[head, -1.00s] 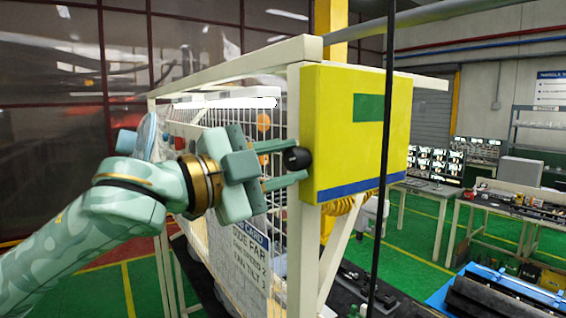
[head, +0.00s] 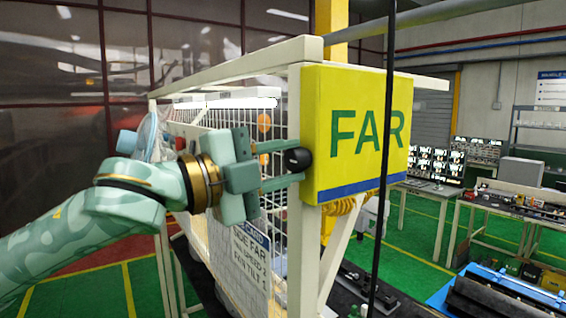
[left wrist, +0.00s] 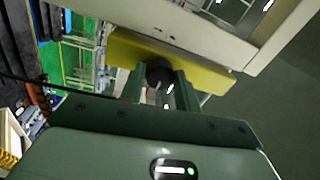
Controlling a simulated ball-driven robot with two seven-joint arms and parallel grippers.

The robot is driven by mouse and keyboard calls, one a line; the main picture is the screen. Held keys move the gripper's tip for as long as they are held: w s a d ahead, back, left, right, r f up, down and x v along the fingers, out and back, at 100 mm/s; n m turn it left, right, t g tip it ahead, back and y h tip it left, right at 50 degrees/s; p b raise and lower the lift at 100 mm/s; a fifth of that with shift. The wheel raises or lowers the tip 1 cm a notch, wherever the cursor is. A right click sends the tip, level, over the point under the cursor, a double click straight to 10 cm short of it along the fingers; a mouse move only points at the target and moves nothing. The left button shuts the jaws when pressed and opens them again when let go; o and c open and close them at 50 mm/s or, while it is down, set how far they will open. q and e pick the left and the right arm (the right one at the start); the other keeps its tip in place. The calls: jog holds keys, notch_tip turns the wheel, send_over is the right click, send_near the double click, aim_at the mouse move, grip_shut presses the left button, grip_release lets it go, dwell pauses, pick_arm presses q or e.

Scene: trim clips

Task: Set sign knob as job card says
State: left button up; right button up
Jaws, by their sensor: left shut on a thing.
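The yellow sign box (head: 330,100) is fixed to the cream frame post and reads FAR in green letters, with a blue strip along its bottom. A thin dark pole crosses in front of its last letters. The black sign knob (head: 298,159) sticks out of the sign's left side. My left gripper (head: 290,167) is shut on the knob, a finger on either side. The left wrist view also shows the knob (left wrist: 160,74) between the fingers. The job card (head: 250,254) hangs low on the mesh; its visible text includes FAR, partly cut off. My right gripper is not in view.
A cream frame with wire mesh (head: 222,110) stands behind my left gripper. A yellow coiled hose (head: 345,206) hangs under the sign. Workbenches (head: 500,200) and a blue tray (head: 490,292) are at the right. Green floor lies between.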

pick_arm(q)
jog(key=shift+r, duration=0.1)
jog(key=o, duration=1)
jog(key=shift+s+a+f, duration=0.2)
jog(key=shift+s+a, duration=0.05)
jog(key=shift+a, duration=0.1)
jog(key=b+v, duration=0.4)
jog(key=v, duration=1.1)
jog(key=shift+s+a+r, duration=0.15)
jog(key=shift+s+a, duration=0.05)
